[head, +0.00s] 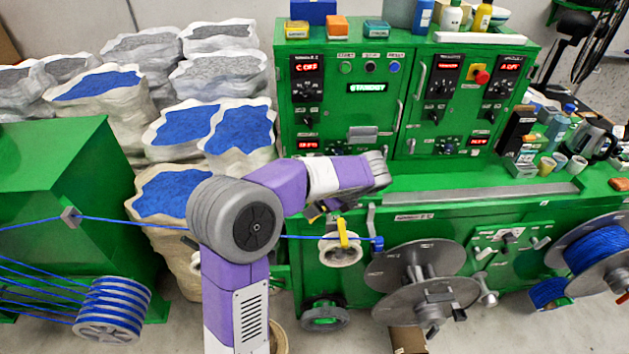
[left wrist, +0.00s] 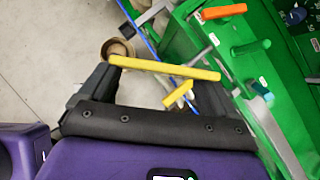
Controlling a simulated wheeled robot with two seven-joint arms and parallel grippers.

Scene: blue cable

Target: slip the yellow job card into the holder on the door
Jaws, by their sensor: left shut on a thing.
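The yellow job card shows as a thin yellow bar (left wrist: 165,69) in the left wrist view, spanning between the fingertips of my left gripper (left wrist: 160,76). The gripper is shut on it. In the head view my purple and white left arm reaches across the front of the green machine, and its gripper and the card are mostly hidden there. A small grey holder (head: 362,133) is on the left cabinet door, above and behind my wrist, with the card apart from it. My right gripper is not in view.
A blue cable (head: 140,222) runs taut behind my arm to a pulley (head: 341,250) with a yellow part. Large grey reel discs (head: 420,268) stand right of it. A door handle (head: 401,112) and knobs stick out near the holder. Several sacks of blue pellets (head: 240,127) stand at left.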

